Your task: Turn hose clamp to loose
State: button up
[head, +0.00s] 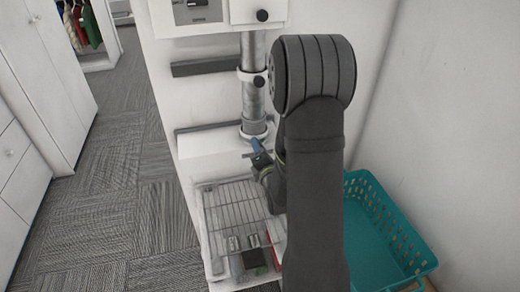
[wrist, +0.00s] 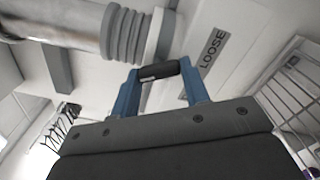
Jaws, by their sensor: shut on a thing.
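A grey hose (head: 253,100) runs down the white panel and ends in a lower white ring clamp (head: 254,133). In the wrist view the ribbed hose end (wrist: 124,32) and a white collar (wrist: 157,35) show at the top. My gripper (head: 258,150) is just below the lower ring, its blue fingers partly hidden by my arm. In the wrist view my gripper (wrist: 160,85) is shut on a short dark handle (wrist: 159,70), one blue finger at each end. A grey label reading LOOSE (wrist: 207,52) is on the white surface right of the handle.
A white wire rack (head: 237,205) with small items stands below. A teal basket (head: 385,235) is at the lower right. A second ring with a black knob (head: 259,81) is higher on the hose. White cabinets (head: 45,85) stand left; the carpet between is clear.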

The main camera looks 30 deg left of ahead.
jog(key=shift+d+f+n, duration=0.1)
jog(key=shift+n, duration=4.9)
jog(key=o, duration=1)
jog(key=v, duration=1.2)
